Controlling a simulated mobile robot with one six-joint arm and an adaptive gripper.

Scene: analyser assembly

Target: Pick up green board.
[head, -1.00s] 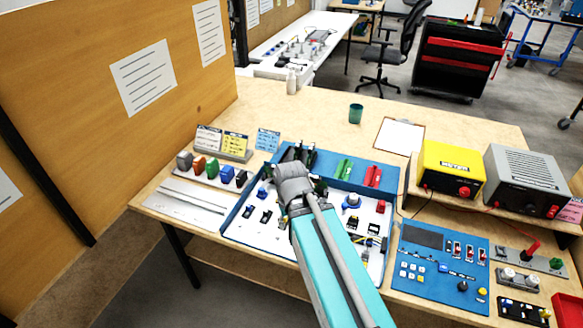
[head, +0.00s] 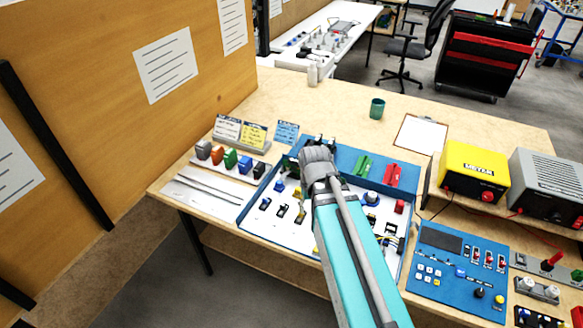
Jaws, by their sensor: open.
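A small green board (head: 362,166) stands in the back, blue-floored part of the blue-rimmed tray (head: 285,158), left of a red board (head: 393,176). My gripper (head: 324,142) is over the back of the tray, left of the green board and apart from it in the picture. My gripper is open. Its grey wrist hides most of the fingers, and only dark tips show beyond it. My teal arm covers the middle of the tray. I cannot tell the gripper's height above the tray.
Several coloured blocks, one green (head: 230,158), stand in a row left of the tray. A yellow meter (head: 473,170) and a grey box stand at the right, behind a blue control panel (head: 455,275). A green cup (head: 377,108) stands on open table at the back.

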